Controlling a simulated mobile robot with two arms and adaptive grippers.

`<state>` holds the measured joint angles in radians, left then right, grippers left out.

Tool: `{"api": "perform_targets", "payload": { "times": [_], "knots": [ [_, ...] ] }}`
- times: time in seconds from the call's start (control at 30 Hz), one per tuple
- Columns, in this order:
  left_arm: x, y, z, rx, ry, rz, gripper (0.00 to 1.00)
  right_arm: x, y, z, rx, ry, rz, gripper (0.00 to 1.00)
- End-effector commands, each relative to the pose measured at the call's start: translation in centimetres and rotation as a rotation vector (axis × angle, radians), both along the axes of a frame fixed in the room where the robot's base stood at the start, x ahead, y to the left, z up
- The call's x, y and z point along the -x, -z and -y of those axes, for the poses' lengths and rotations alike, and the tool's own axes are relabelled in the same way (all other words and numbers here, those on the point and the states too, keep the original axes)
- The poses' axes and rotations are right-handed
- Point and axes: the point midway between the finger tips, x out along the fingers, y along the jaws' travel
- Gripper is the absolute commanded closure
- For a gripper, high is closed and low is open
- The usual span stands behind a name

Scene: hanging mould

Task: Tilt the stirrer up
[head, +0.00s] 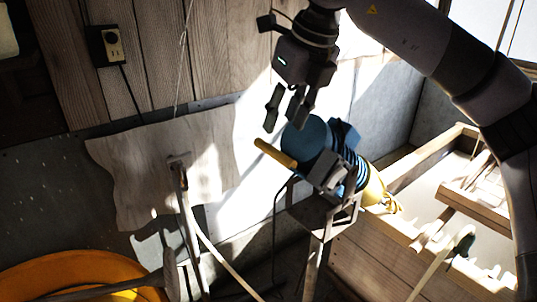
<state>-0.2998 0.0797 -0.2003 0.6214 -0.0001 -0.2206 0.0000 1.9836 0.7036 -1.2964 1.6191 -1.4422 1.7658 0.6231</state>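The stirrer (308,140) has a round blue motor body, a stubby yellow handle pointing left and a yellow cone at its lower right end. It lies slanted on a metal stand (315,215), its blue end up and left and its cone down and right. My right gripper (285,110) hangs just above the blue end and the yellow handle, fingers pointing down. Its two fingers are apart with nothing visible between them. Whether a finger touches the blue body is hard to tell. My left gripper is not in view.
A wooden frame (410,172) with a pale inside stands at the right, below the stirrer's cone. A wavy wooden board (130,165) hangs on a cord at left. An orange round tub (60,272) is at lower left. A wall socket (112,42) is at upper left.

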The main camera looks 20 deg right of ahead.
Motion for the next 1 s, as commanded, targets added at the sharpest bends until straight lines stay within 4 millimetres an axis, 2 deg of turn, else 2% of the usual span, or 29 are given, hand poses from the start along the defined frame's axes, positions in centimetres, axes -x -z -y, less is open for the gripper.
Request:
{"api": "perform_targets", "payload": {
  "times": [0.3, 0.5, 0.7, 1.0],
  "knots": [
    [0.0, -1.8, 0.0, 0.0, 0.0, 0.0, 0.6, -2.4, 6.4, -0.9, 0.0, -0.001, -0.004, 0.62],
    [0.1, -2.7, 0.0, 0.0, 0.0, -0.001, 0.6, -3.7, 9.6, -1.4, 0.0, -0.002, -0.004, 0.62],
    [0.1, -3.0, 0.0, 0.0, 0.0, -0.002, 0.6, -4.3, 11.3, -1.6, -0.001, -0.002, -0.001, 0.62],
    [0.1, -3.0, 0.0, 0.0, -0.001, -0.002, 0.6, -4.3, 11.5, -1.7, -0.002, -0.002, -0.001, 0.62]
  ]
}}
